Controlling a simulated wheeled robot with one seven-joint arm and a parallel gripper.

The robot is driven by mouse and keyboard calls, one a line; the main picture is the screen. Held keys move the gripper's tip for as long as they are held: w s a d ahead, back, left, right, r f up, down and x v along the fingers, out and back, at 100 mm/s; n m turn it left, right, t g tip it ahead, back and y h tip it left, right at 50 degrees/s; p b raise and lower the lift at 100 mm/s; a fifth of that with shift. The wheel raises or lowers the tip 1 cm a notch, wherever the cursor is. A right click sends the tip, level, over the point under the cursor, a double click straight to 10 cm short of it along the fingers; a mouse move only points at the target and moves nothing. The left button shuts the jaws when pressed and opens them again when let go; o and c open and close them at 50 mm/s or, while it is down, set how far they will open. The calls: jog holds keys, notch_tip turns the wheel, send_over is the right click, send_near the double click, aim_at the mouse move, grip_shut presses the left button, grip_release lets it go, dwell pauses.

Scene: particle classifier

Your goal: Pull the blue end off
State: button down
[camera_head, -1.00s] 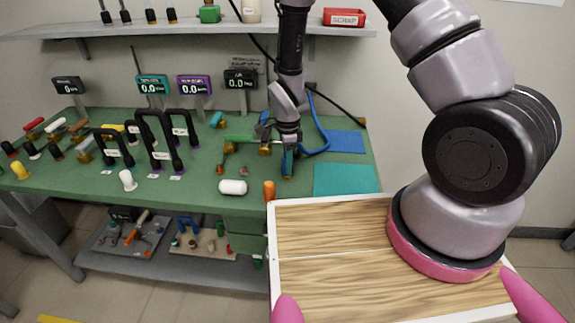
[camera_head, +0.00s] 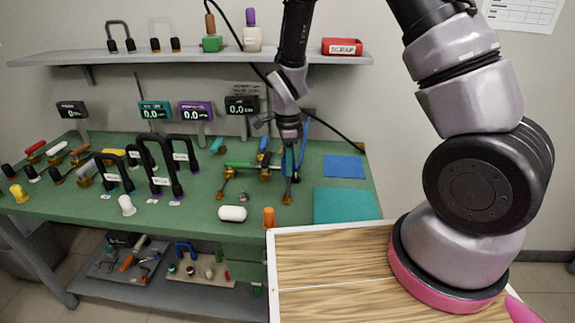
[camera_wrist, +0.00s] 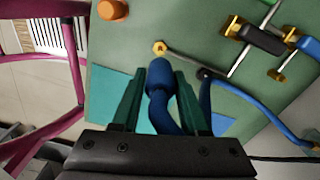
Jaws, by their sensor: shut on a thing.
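My gripper (camera_wrist: 160,78) is shut on the blue end (camera_wrist: 160,75), a thick blue sleeve with a blue hose behind it, held between two dark green fingers. A brass hex fitting (camera_wrist: 160,47) with a grey rod lies just beyond the blue end; the two look apart. In the head view my gripper (camera_head: 290,172) hangs over the green bench, above the brass fitting (camera_head: 287,199). The blue end is mostly hidden by the fingers there. The blue hose (camera_head: 304,140) runs up behind my gripper.
The green bench (camera_head: 190,223) holds a white capsule (camera_head: 232,213), an orange cylinder (camera_head: 269,217) and several black handles to the left. Brass-and-black valves (camera_wrist: 262,38) sit right of the fitting in the wrist view. A teal mat (camera_head: 345,206) to the right is clear.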

jog(key=shift+r, duration=0.1)
jog(key=shift+r, duration=2.2)
jog(key=shift+r, duration=1.5)
